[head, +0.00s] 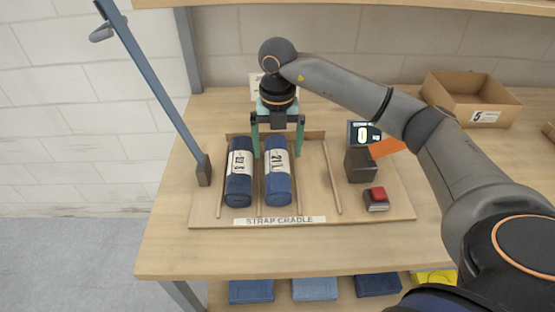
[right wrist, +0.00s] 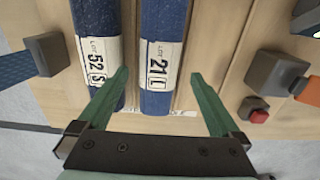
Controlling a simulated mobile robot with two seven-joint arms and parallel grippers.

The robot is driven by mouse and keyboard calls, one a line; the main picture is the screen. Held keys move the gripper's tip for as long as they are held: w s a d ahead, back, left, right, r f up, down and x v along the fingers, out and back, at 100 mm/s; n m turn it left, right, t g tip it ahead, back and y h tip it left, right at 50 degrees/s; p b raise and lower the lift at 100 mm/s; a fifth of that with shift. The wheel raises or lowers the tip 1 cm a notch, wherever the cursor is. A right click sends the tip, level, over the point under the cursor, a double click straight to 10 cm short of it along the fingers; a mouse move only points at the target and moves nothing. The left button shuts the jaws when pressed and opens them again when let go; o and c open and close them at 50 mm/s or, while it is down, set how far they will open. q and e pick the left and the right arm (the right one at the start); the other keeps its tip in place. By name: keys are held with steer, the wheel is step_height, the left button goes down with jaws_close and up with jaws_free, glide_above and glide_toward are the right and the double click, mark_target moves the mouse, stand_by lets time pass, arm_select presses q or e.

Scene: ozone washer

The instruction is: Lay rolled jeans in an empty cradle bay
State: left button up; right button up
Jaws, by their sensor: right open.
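Two dark blue rolled jeans with white paper bands lie side by side on the wooden strap cradle (head: 372,213). The left roll (head: 238,190) fills the left bay, and the roll marked 21 (head: 277,187) lies in the bay beside it. The bay to the right (head: 317,185), between thin wooden strips, is empty. My right gripper (head: 278,150) is open with green fingers at the far end of the roll marked 21. In the right wrist view its fingertips (right wrist: 160,74) show on either side of that roll (right wrist: 163,60); contact cannot be told. My left gripper is not in view.
A cardboard box (head: 470,98) sits back right. Folded blue items (head: 314,289) lie below the tabletop.

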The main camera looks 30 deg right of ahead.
mark_target(277, 160)
step_height(277, 160, up, 7)
steer(key=shift+r, duration=0.2)
